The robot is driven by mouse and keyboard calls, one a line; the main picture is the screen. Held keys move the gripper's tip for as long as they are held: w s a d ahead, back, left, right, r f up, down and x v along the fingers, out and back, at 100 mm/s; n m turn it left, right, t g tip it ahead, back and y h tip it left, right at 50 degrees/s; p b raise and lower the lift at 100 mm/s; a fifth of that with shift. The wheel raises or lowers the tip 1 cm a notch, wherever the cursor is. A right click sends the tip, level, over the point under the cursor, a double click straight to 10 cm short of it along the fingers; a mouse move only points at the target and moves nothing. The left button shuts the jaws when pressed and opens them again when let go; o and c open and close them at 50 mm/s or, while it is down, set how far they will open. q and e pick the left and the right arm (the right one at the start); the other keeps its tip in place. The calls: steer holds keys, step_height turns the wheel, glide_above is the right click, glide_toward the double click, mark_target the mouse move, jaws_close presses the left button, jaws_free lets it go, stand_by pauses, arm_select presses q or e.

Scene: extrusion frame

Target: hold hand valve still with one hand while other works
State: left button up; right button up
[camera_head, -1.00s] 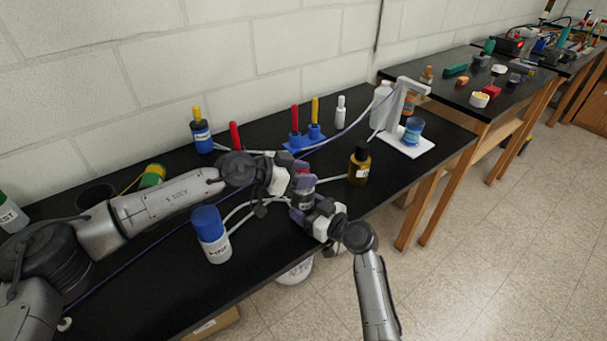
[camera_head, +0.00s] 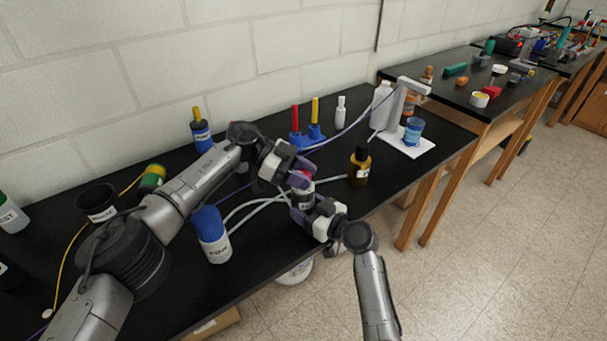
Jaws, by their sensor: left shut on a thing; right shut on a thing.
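The hand valve (camera_head: 303,180) is a small part with a red top, mostly hidden between my two grippers near the bench's front edge. My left gripper (camera_head: 298,174) comes from the upper left and is shut on the valve's red upper part. My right gripper (camera_head: 303,196) comes from the lower right and is shut on its body, just below the left one. The fingers cover most of the valve, so its exact turn cannot be told. Pale hoses (camera_head: 258,207) run from near the grippers toward the left.
A blue-capped white bottle (camera_head: 213,240) stands slightly tilted beside my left arm. A brown bottle (camera_head: 359,168) is right of the grippers.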

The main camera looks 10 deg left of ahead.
arm_select(q)
steer(key=shift+w+f+m+g, duration=0.1)
steer(key=shift+w+m+g, duration=0.05)
steer(key=shift+m+g, duration=0.25)
steer(key=shift+s+m+g, duration=0.2)
steer(key=shift+m+g, duration=0.1)
steer(key=shift+g, duration=0.1)
steer(key=o, duration=0.9)
steer(key=shift+o, duration=0.2)
step_height(320, 180, up, 10)
steer(key=shift+r, duration=0.1)
